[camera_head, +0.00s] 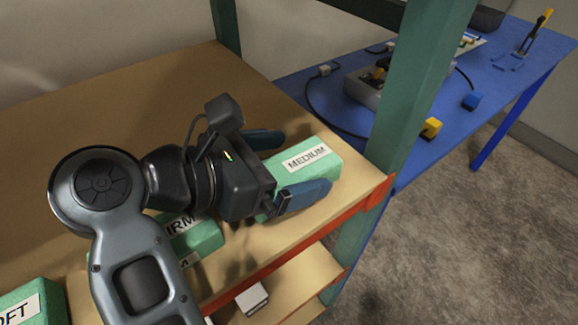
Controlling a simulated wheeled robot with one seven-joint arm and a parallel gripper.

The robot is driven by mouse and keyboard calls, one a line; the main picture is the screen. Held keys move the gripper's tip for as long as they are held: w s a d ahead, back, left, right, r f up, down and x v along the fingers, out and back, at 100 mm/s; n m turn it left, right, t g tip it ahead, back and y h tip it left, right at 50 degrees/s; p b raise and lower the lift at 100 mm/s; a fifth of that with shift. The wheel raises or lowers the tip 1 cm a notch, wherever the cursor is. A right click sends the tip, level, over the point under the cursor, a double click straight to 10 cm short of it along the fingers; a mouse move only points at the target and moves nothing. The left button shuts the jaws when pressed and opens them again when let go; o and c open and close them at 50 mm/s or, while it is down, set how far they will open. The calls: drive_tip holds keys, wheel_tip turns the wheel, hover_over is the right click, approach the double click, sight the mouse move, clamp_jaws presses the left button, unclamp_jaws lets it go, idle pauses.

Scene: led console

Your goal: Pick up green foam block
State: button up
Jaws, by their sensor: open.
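A green foam block (322,166) with a white label reading MEDIUM lies on the wooden shelf near its right corner. My gripper (290,165) is open, with one blue finger on the far side of this block and the other on its near side. The left part of the block is hidden behind the gripper. A second green block (207,236), its label partly reading IRM, lies left of the first, partly covered by my arm. Another green block (38,300), its label partly reading OFT, sits at the lower left.
A green post (410,90) stands just right of the MEDIUM block. The shelf (110,100) is bare at the back left. A lower shelf holds a white item (252,298). A blue table (510,85) behind carries a grey box (362,88), a yellow block (431,128) and a blue block (472,100).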

drive_tip(key=shift+c, duration=0.4)
drive_tip(key=c, duration=1)
drive_tip(key=shift+o, duration=0.2)
